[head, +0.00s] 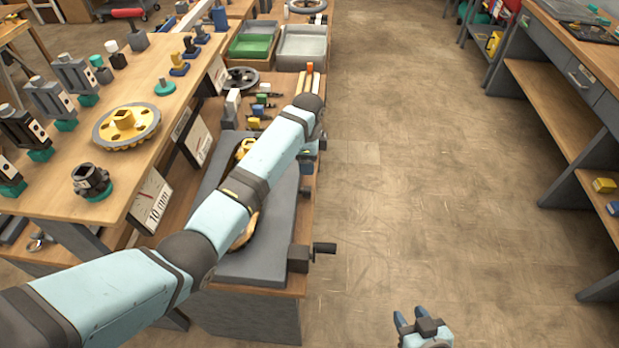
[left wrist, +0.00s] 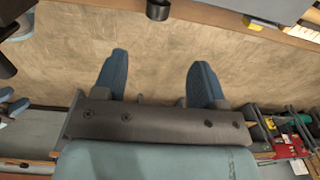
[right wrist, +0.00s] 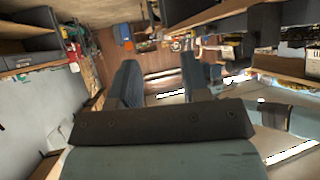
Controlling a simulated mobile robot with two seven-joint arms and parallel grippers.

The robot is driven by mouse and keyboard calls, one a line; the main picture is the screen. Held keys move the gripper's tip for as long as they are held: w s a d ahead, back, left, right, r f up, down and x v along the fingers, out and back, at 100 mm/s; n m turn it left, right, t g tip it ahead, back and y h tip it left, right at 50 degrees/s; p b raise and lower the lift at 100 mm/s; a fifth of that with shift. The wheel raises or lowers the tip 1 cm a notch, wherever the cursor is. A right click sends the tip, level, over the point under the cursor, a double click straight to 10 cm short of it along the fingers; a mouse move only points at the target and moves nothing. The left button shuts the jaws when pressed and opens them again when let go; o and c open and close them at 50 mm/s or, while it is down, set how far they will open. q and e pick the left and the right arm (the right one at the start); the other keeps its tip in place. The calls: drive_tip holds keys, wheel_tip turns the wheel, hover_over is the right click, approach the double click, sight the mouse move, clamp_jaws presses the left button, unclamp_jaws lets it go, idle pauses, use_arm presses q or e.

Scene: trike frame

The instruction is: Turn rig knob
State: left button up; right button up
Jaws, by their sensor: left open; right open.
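The grey rig plate (head: 262,245) lies along the bench's right edge. A dark block with a black crank-like knob (head: 324,248) sticks out from its near right corner. My left arm crosses over the plate and hides much of it. My left gripper (head: 309,158) is beyond the knob at the bench edge, mostly hidden by its own wrist. In the left wrist view its fingers (left wrist: 160,80) are apart with nothing between them. A dark round knob end (left wrist: 157,10) shows at the top there. My right gripper (head: 421,322) is open and empty above the floor.
A yellow part (head: 244,148) shows beside my left arm on the plate. Dial cards, a yellow gear (head: 126,127) and several fixtures stand on the left bench. Green (head: 250,46) and grey trays are at the back. The aisle floor (head: 400,170) is clear; another bench stands right.

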use_arm(q)
hover_over(308, 190)
wheel_tip(308, 190, down, 6)
drive_tip(key=shift+r, duration=0.25)
drive_tip(key=f, duration=0.8)
drive_tip(key=shift+w+b, duration=0.35)
drive_tip(key=shift+b, duration=0.05)
use_arm(e)
drive_tip(key=shift+s+f, duration=0.6)
drive_tip(key=shift+f, duration=0.05)
use_arm(q)
drive_tip(key=c, duration=0.9)
drive_tip(key=shift+s+r+t+p, duration=0.1)
drive_tip(key=shift+r+t+p, duration=0.15)
drive_tip(key=shift+p, duration=0.3)
drive_tip(key=shift+s+t+p, duration=0.15)
drive_tip(key=shift+t+p, duration=0.8)
drive_tip(key=shift+p, duration=0.25)
drive_tip(key=shift+f+t, duration=0.2)
drive_tip(key=shift+t, duration=0.6)
drive_tip(key=shift+f, duration=0.1)
use_arm(e)
drive_tip(key=r, duration=0.3)
drive_tip(key=shift+d+r, duration=0.25)
drive_tip(key=shift+d, duration=0.05)
